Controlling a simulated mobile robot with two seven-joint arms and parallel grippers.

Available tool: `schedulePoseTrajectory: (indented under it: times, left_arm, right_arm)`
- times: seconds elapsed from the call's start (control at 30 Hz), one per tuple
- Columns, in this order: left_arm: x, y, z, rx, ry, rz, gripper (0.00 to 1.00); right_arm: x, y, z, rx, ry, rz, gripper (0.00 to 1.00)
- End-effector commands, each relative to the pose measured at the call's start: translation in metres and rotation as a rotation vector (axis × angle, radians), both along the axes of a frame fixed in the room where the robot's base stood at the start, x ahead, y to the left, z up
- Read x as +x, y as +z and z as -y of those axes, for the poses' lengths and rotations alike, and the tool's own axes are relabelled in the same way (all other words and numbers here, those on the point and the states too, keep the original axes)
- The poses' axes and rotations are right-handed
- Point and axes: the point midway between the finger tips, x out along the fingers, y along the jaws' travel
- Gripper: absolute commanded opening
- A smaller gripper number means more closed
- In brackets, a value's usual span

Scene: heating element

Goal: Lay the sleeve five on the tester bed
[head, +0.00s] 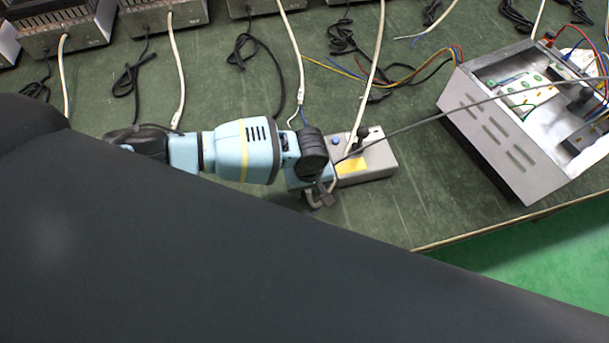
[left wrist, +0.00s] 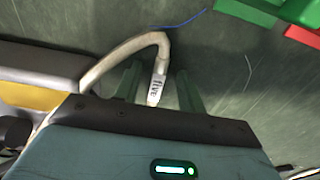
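In the left wrist view, the sleeve marked "five" (left wrist: 155,91) is a small white label on the end part of a bent whitish cable. The two fingers of my left gripper (left wrist: 160,88) stand on either side of it, with gaps visible, so the gripper is open around the sleeve. In the head view my left gripper (head: 322,197) is small and partly hidden by its wrist. A grey box with a yellow patch (head: 354,168), which looks like the tester, sits just right of the gripper. It also shows at the left of the wrist view (left wrist: 35,98). My right gripper is not visible.
An open metal case (head: 485,130) with wired parts stands at the right near the table edge. Several grey units with cables line the back. Green (left wrist: 270,9) and red (left wrist: 304,35) pieces show in the wrist view.

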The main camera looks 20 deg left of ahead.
Motion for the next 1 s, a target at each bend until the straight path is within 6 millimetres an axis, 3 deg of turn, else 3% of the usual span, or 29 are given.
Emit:
schedulePoseTrajectory:
  times: [0.17, 0.47, 0.77, 1.0]
  left_arm:
    - [0.001, 0.001, 0.000, 0.000, 0.000, 0.001, 0.37]
    - [0.000, 0.001, 0.000, -0.001, 0.000, 0.001, 0.00]
    - [0.001, 0.003, 0.000, -0.001, 0.000, 0.002, 0.00]
    - [0.002, 0.038, 0.000, -0.003, 0.001, 0.007, 0.00]
  right_arm:
    - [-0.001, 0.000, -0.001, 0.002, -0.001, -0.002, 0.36]
    - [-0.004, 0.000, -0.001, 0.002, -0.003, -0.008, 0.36]
    - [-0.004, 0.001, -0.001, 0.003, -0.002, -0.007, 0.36]
    - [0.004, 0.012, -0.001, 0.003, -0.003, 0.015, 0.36]
